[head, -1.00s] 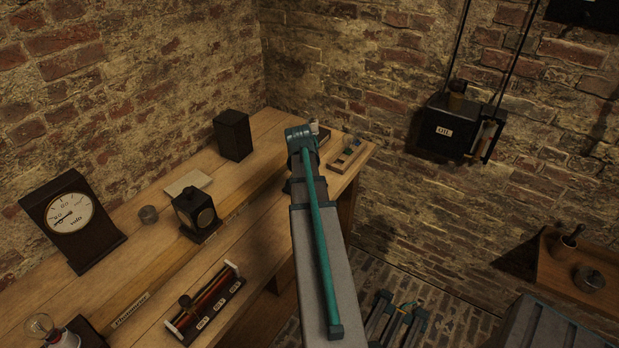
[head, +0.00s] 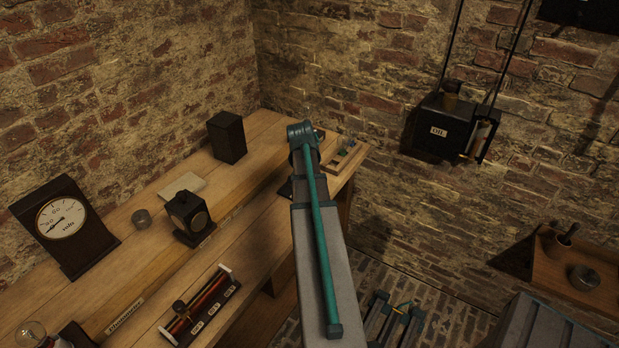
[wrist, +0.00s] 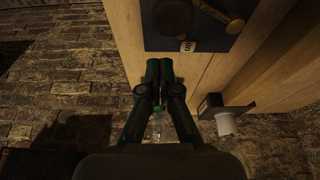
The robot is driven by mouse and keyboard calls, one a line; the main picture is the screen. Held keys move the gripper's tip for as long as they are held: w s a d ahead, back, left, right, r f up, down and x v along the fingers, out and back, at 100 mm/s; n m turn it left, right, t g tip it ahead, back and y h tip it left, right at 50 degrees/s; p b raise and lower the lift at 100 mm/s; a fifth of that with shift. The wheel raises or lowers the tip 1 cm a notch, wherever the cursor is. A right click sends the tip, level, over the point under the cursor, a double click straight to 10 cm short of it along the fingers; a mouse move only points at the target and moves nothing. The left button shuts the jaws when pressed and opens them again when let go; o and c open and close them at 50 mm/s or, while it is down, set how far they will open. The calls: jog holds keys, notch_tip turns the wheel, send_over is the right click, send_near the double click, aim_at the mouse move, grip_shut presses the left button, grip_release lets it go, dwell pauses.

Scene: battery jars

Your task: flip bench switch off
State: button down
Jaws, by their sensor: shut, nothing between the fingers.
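In the wrist view, my gripper (wrist: 158,84) is shut and empty, its fingertips together over the edge of the wooden bench (wrist: 130,35). Just ahead of the fingertips, at the top of the picture, is a dark panel (wrist: 213,40) with a round knob, a wooden handle and a small pale label; it looks like the bench switch, but its top is cut off and I cannot read its position. The fingertips appear apart from it. In the head view, my arm hides the gripper and most of that spot on the bench (head: 250,232).
The bench carries a dark voltmeter (head: 63,228), a black box (head: 227,137), a smaller dark instrument (head: 189,216), a coil on a labelled base (head: 203,305) and a small tray (head: 346,156). A black box labelled OIL (head: 437,130) is on the wall. A small bottle (wrist: 158,127) shows below my fingers.

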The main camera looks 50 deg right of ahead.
jog(key=b+v, duration=0.2)
jog(key=v, duration=0.7)
jog(key=shift+w+d+r, duration=0.15)
jog(key=shift+w+r, duration=0.15)
jog(key=shift+r, duration=0.2)
jog(key=shift+f, duration=0.1)
